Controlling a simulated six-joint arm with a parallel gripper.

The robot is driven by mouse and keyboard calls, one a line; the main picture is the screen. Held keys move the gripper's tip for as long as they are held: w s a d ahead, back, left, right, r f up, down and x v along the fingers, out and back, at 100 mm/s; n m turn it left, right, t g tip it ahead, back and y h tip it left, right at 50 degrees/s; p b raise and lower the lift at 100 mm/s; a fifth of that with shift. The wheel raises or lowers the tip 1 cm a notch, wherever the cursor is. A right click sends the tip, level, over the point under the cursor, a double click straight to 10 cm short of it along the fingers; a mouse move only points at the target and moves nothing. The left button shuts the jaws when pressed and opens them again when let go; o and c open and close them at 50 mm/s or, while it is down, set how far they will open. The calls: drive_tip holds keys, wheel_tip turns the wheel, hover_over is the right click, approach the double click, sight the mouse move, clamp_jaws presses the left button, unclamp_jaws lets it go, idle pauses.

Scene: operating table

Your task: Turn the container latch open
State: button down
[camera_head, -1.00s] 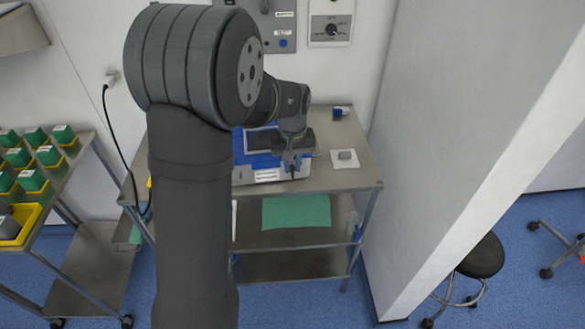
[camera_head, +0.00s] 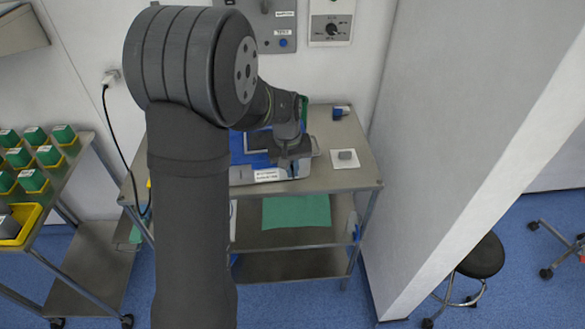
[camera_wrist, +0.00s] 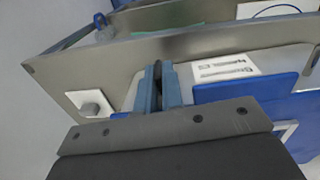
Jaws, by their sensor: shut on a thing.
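The container (camera_head: 237,147) stands on the steel table, with a blue lid and a pale front that carries a white label (camera_head: 267,175). In the wrist view its blue lid (camera_wrist: 255,92) and pale front (camera_wrist: 190,78) show at the right. My gripper (camera_head: 293,168) is at the container's front right. In the wrist view its blue-grey fingers (camera_wrist: 158,88) are shut on a small dark part, the latch (camera_wrist: 157,68), at the container's front. Most of the latch is hidden between the fingers, so its exact angle is unclear. My arm covers part of the lid.
A white square plate with a grey block (camera_head: 346,157) lies right of the container on the table (camera_head: 350,180). A small blue and white item (camera_head: 341,112) is at the back right. A green cloth (camera_head: 297,211) lies on the shelf below.

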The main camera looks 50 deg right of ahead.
idle(0.4)
drive_tip(key=c, duration=1.8)
unclamp_jaws()
drive_tip(key=shift+c, duration=0.2)
drive_tip(key=shift+r, duration=0.1)
wheel_tip(320, 180, up, 17)
drive_tip(key=w+a, duration=0.1)
drive_tip(key=shift+w+a, duration=0.3)
drive_tip(key=shift+a, duration=0.1)
drive_tip(key=shift+o, duration=0.4)
drive_tip(key=shift+r, duration=0.1)
